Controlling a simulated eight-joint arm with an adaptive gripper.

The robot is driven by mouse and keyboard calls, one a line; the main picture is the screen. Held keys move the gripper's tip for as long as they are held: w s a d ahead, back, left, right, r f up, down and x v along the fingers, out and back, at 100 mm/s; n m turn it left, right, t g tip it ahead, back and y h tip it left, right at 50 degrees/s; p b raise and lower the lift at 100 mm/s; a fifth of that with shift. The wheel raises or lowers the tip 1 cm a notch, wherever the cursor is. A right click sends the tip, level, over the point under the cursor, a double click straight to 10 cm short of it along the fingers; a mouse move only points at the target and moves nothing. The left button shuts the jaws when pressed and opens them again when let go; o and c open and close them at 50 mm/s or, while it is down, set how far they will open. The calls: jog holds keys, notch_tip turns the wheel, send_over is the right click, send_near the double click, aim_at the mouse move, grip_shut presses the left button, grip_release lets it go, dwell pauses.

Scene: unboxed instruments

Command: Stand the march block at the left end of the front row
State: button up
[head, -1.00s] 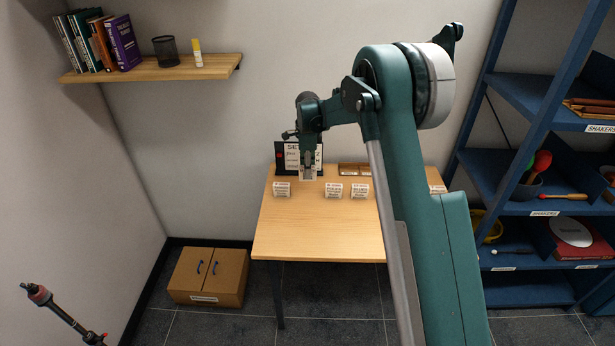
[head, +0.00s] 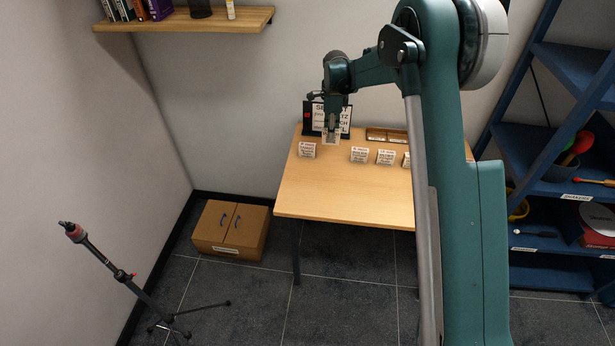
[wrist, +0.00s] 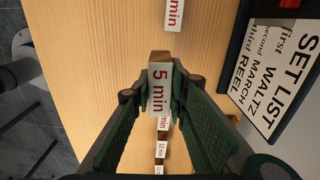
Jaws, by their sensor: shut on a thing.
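My gripper (wrist: 160,92) is shut on a small block (wrist: 160,88) with a white face reading "5 min" in red; no name shows on that face. In the head view my gripper (head: 331,128) holds this block (head: 330,140) near the back of the table, in front of the set list board (head: 342,117). The board also shows in the wrist view (wrist: 277,75): first WALTZ, second MARCH, third REEL. One labelled block (head: 307,150) stands to the left of my gripper. Others (head: 359,155), (head: 386,157) stand to the right. Their names are too small to read.
A brown tray (head: 376,135) lies at the back of the table (head: 335,190), right of the board. The table's front is bare.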

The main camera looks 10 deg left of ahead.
jog(key=s+a, duration=0.5)
jog(key=s, duration=0.4)
jog(key=s+a, duration=0.5)
jog(key=s, duration=0.5)
jog(key=shift+s, duration=0.15)
jog(key=shift+f, duration=3)
jog(key=shift+d+f+b, duration=0.1)
jog(key=shift+f+b, duration=0.35)
jog(key=shift+f, duration=1.45)
jog(key=shift+f, duration=0.15)
jog(key=o, duration=0.9)
